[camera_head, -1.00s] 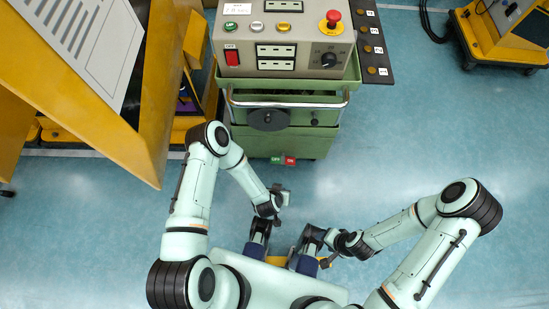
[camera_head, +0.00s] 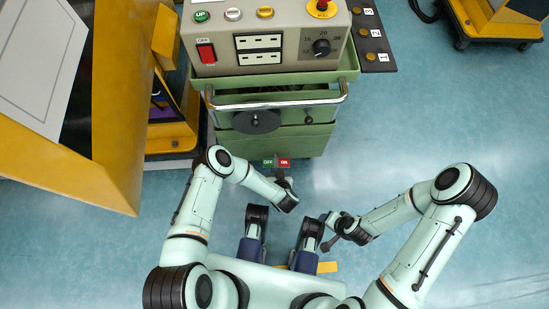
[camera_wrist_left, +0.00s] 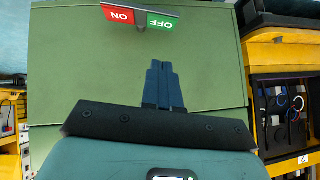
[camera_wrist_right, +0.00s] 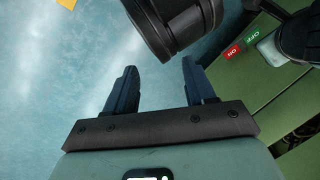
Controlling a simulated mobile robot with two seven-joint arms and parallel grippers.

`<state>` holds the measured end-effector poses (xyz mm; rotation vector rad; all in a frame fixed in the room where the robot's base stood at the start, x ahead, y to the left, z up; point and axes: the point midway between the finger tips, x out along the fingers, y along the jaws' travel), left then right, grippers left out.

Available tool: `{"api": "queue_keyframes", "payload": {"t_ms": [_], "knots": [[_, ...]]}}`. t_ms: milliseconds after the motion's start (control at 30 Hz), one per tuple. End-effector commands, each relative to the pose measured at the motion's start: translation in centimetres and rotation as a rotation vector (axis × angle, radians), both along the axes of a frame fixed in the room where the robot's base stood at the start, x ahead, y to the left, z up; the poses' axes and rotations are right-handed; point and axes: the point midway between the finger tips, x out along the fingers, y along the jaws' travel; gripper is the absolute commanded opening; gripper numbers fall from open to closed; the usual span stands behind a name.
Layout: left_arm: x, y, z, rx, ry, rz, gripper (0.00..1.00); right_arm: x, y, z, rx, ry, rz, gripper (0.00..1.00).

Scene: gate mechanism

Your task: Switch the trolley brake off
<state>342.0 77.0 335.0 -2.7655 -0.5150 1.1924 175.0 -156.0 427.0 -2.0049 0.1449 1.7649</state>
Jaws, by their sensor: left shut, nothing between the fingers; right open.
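The brake pedal (camera_head: 275,163) is a small plate low on the front of the green trolley (camera_head: 270,141), with a green OFF half and a red ON half. In the left wrist view the pedal (camera_wrist_left: 140,18) appears upside down, just beyond the fingertips. My left gripper (camera_head: 281,179) is shut and empty, close in front of the pedal; a small gap shows in the left wrist view (camera_wrist_left: 158,65). My right gripper (camera_head: 328,241) is open and empty, farther back over the floor. The right wrist view also shows the pedal (camera_wrist_right: 242,43) at upper right.
The trolley carries a control panel (camera_head: 268,42) with buttons, a red switch and a dial, above a metal handlebar (camera_head: 275,103). A yellow machine (camera_head: 110,165) stands close on the left. Another yellow unit (camera_head: 490,25) is at the far right. The floor (camera_head: 420,120) right of the trolley is clear.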

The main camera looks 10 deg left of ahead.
Motion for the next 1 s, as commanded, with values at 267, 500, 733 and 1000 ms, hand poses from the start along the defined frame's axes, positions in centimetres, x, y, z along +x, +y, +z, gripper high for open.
{"api": "queue_keyframes", "payload": {"t_ms": [267, 500, 733, 1000], "knots": [[3.9, 2.2, -4.9, -0.002, 0.001, 0.006, 0.00, 3.3, -2.0, -3.4, -0.048, -0.082, -0.040, 0.54], [4.5, 3.0, -7.8, -0.002, 0.002, 0.002, 0.00, 0.9, -2.6, -6.1, -0.051, 0.004, -0.046, 0.54], [4.4, 3.2, -9.0, -0.002, 0.001, 0.000, 0.00, -0.5, -2.8, -7.1, -0.048, 0.048, -0.047, 0.54], [4.4, 3.2, -9.0, -0.001, 0.000, 0.000, 0.00, -0.6, -2.8, -7.1, -0.049, 0.053, -0.048, 0.54]]}}
